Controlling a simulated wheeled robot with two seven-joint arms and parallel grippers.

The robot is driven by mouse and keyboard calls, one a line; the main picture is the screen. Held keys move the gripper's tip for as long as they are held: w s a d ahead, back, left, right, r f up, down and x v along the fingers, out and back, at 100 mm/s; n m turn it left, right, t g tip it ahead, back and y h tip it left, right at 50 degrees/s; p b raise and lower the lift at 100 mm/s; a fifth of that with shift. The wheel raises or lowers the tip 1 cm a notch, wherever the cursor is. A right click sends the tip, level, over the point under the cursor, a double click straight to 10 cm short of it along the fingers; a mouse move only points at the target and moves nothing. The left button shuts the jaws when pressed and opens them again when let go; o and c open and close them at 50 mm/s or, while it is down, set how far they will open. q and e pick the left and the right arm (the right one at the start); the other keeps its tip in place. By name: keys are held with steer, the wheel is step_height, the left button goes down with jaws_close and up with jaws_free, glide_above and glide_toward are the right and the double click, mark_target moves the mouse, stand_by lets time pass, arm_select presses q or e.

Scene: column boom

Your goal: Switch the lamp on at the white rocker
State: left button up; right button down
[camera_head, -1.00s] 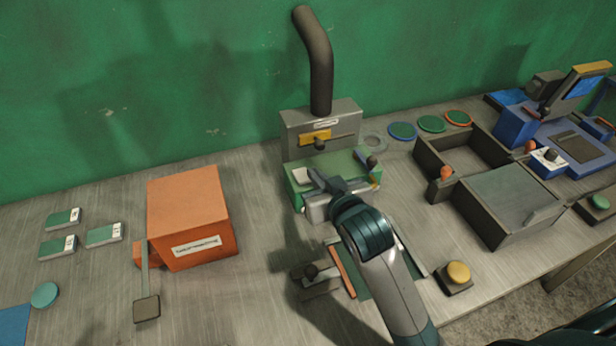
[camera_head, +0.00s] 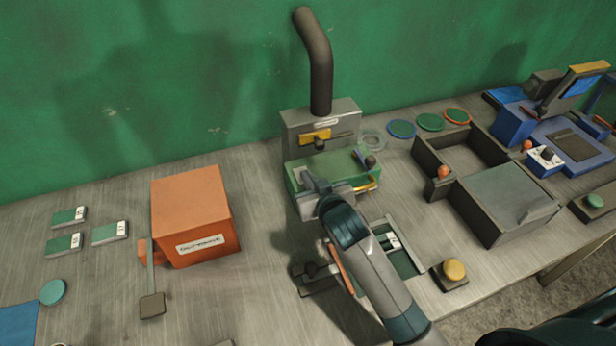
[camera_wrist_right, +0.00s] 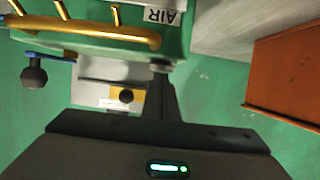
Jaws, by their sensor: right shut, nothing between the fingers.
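A green box (camera_head: 335,168) stands in front of a grey unit with a dark pipe; its side, with an "AIR" label, shows in the right wrist view (camera_wrist_right: 182,38). A small pale patch (camera_head: 300,176) on its top left may be the white rocker, but my gripper partly covers it and I cannot tell. My right gripper (camera_head: 309,182) is shut and empty, at the box's front left top edge. In the wrist view its dark fingers (camera_wrist_right: 160,90) are close together beside the box. Whether they touch it is unclear. I cannot identify the lamp. My left gripper is out of view.
A brass handle (camera_head: 366,183) and a blue lever with a dark knob (camera_head: 370,161) sit on the green box's right. An orange box (camera_head: 190,215) stands left. A dark divided tray (camera_head: 500,200) and a yellow button (camera_head: 454,270) lie right.

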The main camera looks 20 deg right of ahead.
steer(key=shift+s+f+t+b, duration=0.1)
steer(key=shift+f+t+b, duration=0.25)
steer(key=shift+b, duration=0.35)
steer(key=shift+r, duration=0.15)
steer(key=shift+r+p, duration=0.65)
steer(key=shift+p, duration=0.35)
steer(key=shift+r, duration=0.15)
